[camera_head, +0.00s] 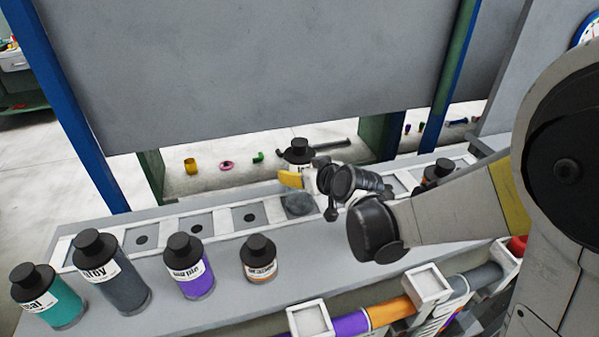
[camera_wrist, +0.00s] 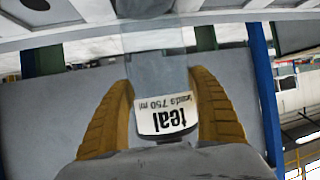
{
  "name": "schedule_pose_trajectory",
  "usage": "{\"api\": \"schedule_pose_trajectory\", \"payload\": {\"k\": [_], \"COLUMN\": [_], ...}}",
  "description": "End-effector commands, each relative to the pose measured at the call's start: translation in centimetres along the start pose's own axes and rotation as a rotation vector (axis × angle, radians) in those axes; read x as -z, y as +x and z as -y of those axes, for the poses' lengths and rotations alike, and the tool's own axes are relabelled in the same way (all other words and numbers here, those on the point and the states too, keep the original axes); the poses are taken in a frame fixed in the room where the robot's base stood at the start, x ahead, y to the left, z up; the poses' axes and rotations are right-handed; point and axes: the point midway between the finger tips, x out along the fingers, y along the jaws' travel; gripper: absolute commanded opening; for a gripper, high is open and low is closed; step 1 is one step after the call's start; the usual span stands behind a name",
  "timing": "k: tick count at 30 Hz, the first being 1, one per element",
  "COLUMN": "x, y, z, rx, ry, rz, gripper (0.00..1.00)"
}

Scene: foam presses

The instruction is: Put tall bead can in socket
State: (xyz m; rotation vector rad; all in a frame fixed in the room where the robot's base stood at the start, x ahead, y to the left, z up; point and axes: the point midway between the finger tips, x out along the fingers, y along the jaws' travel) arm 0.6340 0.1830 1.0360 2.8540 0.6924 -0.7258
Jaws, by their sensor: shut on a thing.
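My gripper (camera_head: 300,180) is shut on a can with a black cap (camera_head: 299,145). In the wrist view its white label (camera_wrist: 168,113) reads "teal", "beads 750 ml", upside down in the picture, between my yellow fingers (camera_wrist: 165,110). The can's body (camera_wrist: 155,70) looks clear grey there. In the head view the can is upright, and its lower end (camera_head: 299,205) is over or at a socket of the white socket row (camera_head: 222,221). I cannot tell whether it is seated. My fingers hide part of its middle.
Several capped cans stand in front: teal (camera_head: 50,303), grey (camera_head: 118,288), purple (camera_head: 190,278) and a small orange-brown one (camera_head: 260,262). Another can (camera_head: 440,172) stands right, partly behind my arm. A large grey panel (camera_head: 240,70) rises behind the row. Sockets to the left are empty.

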Motion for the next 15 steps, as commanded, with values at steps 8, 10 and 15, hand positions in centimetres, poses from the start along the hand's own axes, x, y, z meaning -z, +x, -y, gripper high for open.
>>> {"api": "schedule_pose_trajectory", "payload": {"k": [8, 10, 15], "x": [-0.25, -0.23, -0.23], "y": [0.13, 0.13, 0.12], "z": [-0.01, -0.01, -0.01], "rx": [0.000, 0.000, 0.000], "ry": [0.000, 0.000, 0.000], "rz": [0.000, 0.000, 0.000], "gripper": [0.92, 0.92, 0.92]}}
